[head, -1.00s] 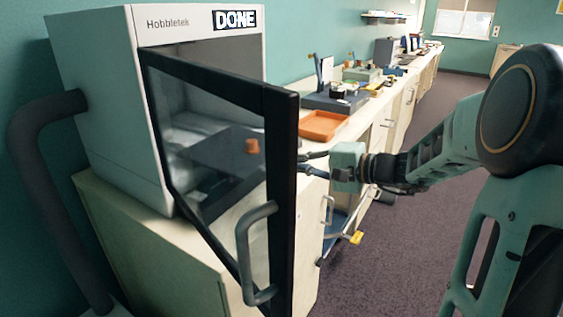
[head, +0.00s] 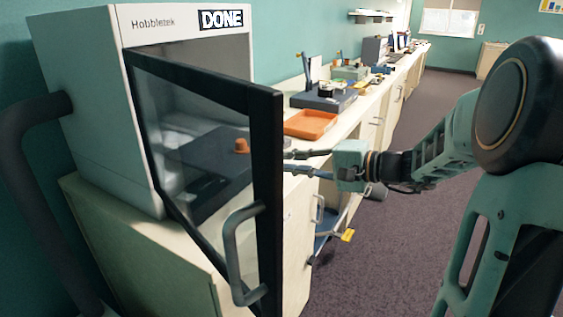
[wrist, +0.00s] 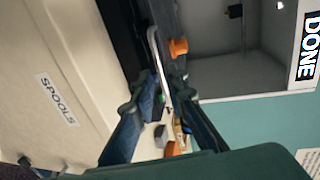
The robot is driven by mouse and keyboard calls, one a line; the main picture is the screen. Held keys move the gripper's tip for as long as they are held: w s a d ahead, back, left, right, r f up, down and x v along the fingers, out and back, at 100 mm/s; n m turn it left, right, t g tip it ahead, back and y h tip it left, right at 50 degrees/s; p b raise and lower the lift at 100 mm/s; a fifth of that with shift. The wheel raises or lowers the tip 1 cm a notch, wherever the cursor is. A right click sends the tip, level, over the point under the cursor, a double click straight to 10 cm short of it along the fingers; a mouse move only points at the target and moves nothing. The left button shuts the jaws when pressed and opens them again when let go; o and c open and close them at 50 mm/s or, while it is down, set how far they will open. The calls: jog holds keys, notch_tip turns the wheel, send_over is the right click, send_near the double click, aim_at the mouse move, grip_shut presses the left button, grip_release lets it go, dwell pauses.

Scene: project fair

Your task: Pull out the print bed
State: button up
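The grey 3D printer (head: 95,110) stands on the counter at the left with its glass door (head: 262,190) swung open. Inside, the dark print bed (head: 200,165) carries a small orange printed piece (head: 241,146). In the wrist view the bed (wrist: 205,70) and the orange piece (wrist: 178,47) lie beyond my fingertips. My gripper (head: 292,163) is right of the door frame, fingers apart and pointing toward the printer; the tips are partly hidden behind the frame. In the wrist view a pale curved bar (wrist: 157,55) shows ahead of the gap between my fingers (wrist: 162,90).
The door's grey handle (head: 243,250) juts out low in front. An orange tray (head: 311,124) and a dark device (head: 325,98) stand on the counter behind my gripper. A drawer front labelled SPOOLS (wrist: 57,98) is close by. The floor at the right is clear.

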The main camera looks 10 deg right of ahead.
jog(key=v, duration=0.8)
jog(key=shift+s+d, duration=0.25)
jog(key=shift+d, duration=0.1)
